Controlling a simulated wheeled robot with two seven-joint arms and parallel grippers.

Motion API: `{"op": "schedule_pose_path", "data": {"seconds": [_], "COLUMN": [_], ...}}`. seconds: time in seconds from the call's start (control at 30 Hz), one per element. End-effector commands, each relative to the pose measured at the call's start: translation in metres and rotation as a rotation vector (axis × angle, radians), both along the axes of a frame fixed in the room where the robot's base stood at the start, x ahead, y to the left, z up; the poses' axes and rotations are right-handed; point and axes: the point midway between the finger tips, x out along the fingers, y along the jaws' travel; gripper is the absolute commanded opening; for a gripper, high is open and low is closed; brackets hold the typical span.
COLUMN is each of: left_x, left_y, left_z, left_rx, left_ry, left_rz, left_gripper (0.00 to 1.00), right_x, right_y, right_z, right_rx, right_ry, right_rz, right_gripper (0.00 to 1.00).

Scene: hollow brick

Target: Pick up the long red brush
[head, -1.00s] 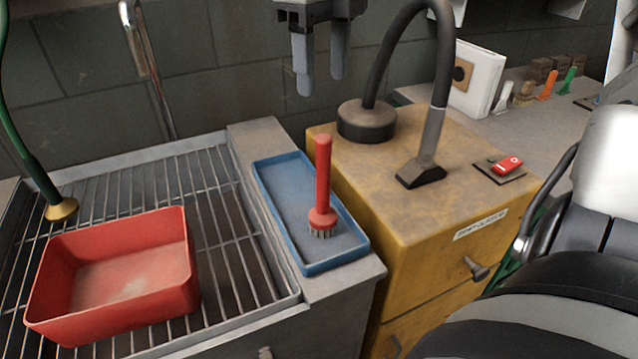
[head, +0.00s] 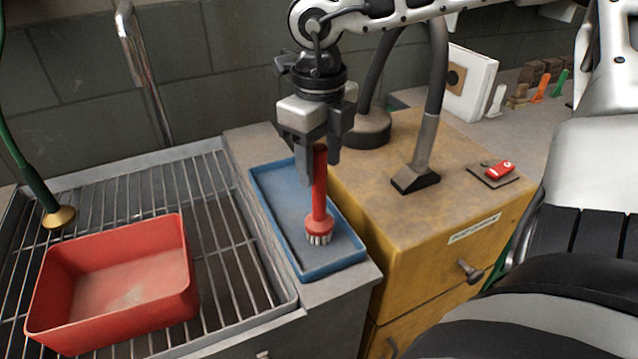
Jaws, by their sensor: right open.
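The long red brush (head: 319,205) stands upright in the blue tray (head: 276,238), bristles down and handle up. My right gripper (head: 319,170) is over it, pointing down, with its fingers level with the top of the handle. One finger shows on each side of the handle, and the fingers are open. My left gripper is not in view.
A red bin (head: 110,285) sits on the wire rack at left. A yellow cabinet (head: 430,240) with a black hose nozzle (head: 415,180) and a small red object (head: 500,169) stands right of the tray. A white panel (head: 468,82) stands behind.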

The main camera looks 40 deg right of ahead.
Motion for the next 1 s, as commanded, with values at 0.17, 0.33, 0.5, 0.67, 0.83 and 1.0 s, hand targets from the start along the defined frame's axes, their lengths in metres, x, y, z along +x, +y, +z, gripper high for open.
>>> {"op": "schedule_pose_path", "data": {"seconds": [0.17,0.33,0.5,0.67,0.83,1.0], "left_x": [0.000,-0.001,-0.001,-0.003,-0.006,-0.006], "left_y": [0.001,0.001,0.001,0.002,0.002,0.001], "left_z": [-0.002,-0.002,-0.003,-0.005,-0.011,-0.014], "left_rx": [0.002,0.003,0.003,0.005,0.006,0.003], "left_ry": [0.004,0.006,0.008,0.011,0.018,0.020], "left_rz": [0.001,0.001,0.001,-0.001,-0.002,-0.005], "left_gripper": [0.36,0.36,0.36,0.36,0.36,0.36], "right_x": [0.000,0.000,0.000,0.000,0.001,-0.009], "right_y": [0.000,0.000,0.000,0.000,0.000,0.007], "right_z": [0.000,0.000,0.001,0.003,0.015,0.047], "right_rx": [0.000,0.000,0.000,-0.001,-0.002,-0.002], "right_ry": [0.000,0.000,-0.001,-0.002,-0.006,-0.008], "right_rz": [0.000,0.000,0.000,0.000,0.000,0.004], "right_gripper": [0.40,0.00,0.00,0.00,0.00,0.00]}}
